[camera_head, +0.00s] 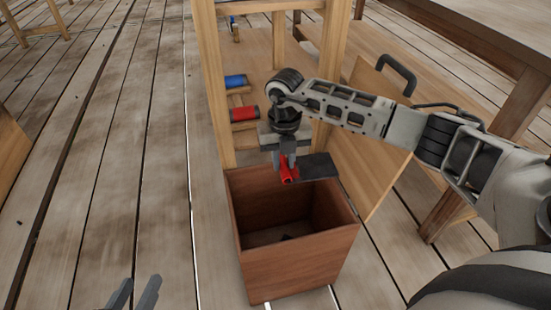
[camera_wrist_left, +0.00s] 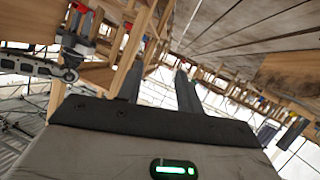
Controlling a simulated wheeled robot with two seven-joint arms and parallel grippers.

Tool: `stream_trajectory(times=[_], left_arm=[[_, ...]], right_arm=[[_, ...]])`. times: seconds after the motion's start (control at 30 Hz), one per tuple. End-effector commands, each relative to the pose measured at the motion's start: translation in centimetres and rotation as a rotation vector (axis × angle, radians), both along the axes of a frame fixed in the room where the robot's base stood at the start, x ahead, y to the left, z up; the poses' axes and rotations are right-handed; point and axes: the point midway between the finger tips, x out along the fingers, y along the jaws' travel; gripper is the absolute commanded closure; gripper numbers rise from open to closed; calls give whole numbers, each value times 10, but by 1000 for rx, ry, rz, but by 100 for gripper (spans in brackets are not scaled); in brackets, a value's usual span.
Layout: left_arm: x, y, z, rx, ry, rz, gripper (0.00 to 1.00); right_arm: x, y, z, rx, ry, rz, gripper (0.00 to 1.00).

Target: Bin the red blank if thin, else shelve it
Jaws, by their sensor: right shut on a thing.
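The red blank (camera_head: 289,173) is a small red piece held upright or slightly tilted in my right gripper (camera_head: 287,160), which is shut on it. It hangs above the far part of the open brown wooden bin (camera_head: 298,272). The fingers hide part of the blank, and I cannot judge its thickness. My left gripper (camera_head: 134,296) is low at the left, away from the bin; its fingers are apart and empty, as the left wrist view (camera_wrist_left: 160,88) also shows.
Behind stands a wooden frame (camera_head: 214,90) with a blue cylinder (camera_head: 235,81) and a red cylinder (camera_head: 244,113). A wooden panel with a dark handle (camera_head: 398,72) leans at right.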

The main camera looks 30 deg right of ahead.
Motion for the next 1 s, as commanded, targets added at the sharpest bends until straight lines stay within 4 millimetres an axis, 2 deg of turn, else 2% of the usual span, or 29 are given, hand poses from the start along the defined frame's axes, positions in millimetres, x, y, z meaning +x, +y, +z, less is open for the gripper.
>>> stream_trajectory(times=[0.5, 0.93, 0.97, 1.0], left_arm=[[3, -14, 13, -217, -79, -7, 64], [4, -16, 20, -265, -84, -10, 64], [4, -16, 20, -265, -84, -10, 64], [4, -16, 20, -264, -84, -10, 64]], right_arm=[[1, 0, -54, 2, -3, -15, 100], [1, 0, -59, 1, -3, -14, 100], [1, 0, -59, 1, -3, -14, 76], [1, 0, -59, 1, -3, -14, 65]])
